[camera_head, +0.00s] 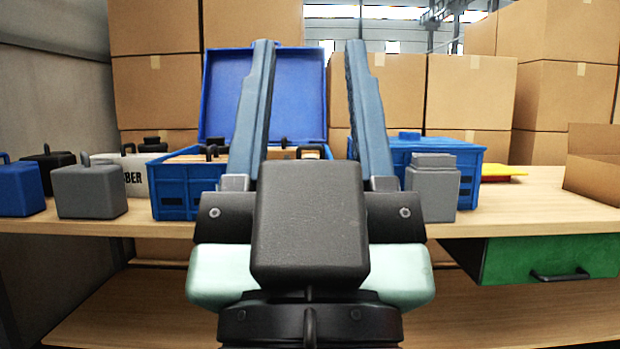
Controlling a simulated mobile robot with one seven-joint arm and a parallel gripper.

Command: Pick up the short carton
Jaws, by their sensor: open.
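My gripper (310,48) is in the middle of the view, its two long blue-grey fingers pointing up and spread wide apart, with nothing between them. Between and behind the fingers is an open blue crate (172,190) with its lid raised, standing on the wooden table. Light brown box-like tops (286,154) and dark handles show inside it, partly hidden by my gripper. A low open brown cardboard carton (593,178) stands at the table's right end, cut off by the picture edge. I cannot tell which of these is the short carton.
Left on the table (140,222) are a grey tank (90,190), a blue tank (20,190), and a white lettered container (132,178). Right are a grey tank (433,188), a second blue crate (470,165) and a yellow item (503,171). A green drawer (550,258) hangs below. Large boxes (470,95) stand behind.

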